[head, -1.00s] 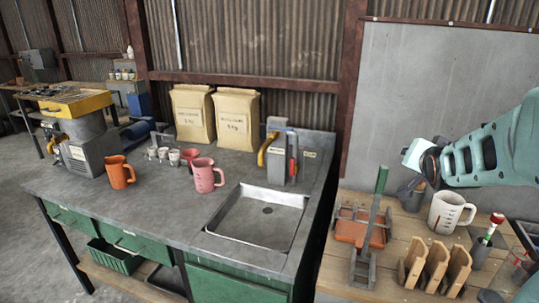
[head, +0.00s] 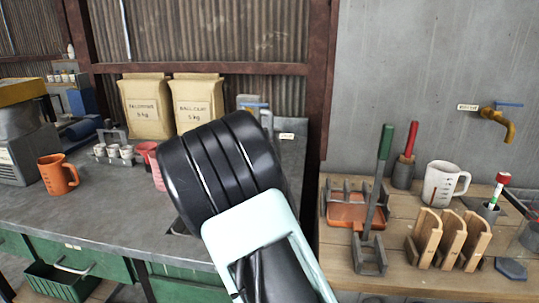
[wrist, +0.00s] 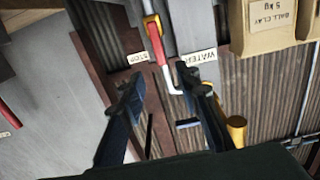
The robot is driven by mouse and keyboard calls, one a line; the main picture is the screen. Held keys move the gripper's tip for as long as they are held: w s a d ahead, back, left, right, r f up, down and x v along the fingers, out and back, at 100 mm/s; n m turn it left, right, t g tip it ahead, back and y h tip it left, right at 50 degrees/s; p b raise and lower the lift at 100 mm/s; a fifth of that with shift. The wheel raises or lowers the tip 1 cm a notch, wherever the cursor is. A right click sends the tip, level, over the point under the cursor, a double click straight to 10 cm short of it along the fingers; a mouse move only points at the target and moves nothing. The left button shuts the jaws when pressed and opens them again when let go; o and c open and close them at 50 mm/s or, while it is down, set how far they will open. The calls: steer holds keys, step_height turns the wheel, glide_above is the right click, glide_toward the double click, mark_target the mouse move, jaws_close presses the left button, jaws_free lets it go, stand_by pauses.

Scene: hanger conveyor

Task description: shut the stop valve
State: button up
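The stop valve shows in the wrist view, where labels appear upside down: a red lever (wrist: 159,50) near a yellow fitting (wrist: 151,22), beside a "STOP" label (wrist: 138,58). A pale bent pipe (wrist: 173,82) runs close by. My gripper (wrist: 161,84) is open and empty, its dark fingers either side of the lever in the picture. The lever looks farther off than the fingertips, and I see no contact. In the head view my arm hides the valve and my gripper; only the top of a grey unit (head: 249,102) shows above it.
A "WATER" label (wrist: 198,58) and a yellow cylinder (wrist: 236,131) lie right in the wrist view. Paper bags (head: 147,105) and an orange mug (head: 57,175) stand on the grey bench. A brass wall tap (head: 497,121) is at the right, above a wooden table (head: 390,288).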

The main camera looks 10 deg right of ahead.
steer(key=x, duration=1)
steer(key=shift+w, duration=0.25)
steer(key=shift+d, duration=0.1)
jaws_close()
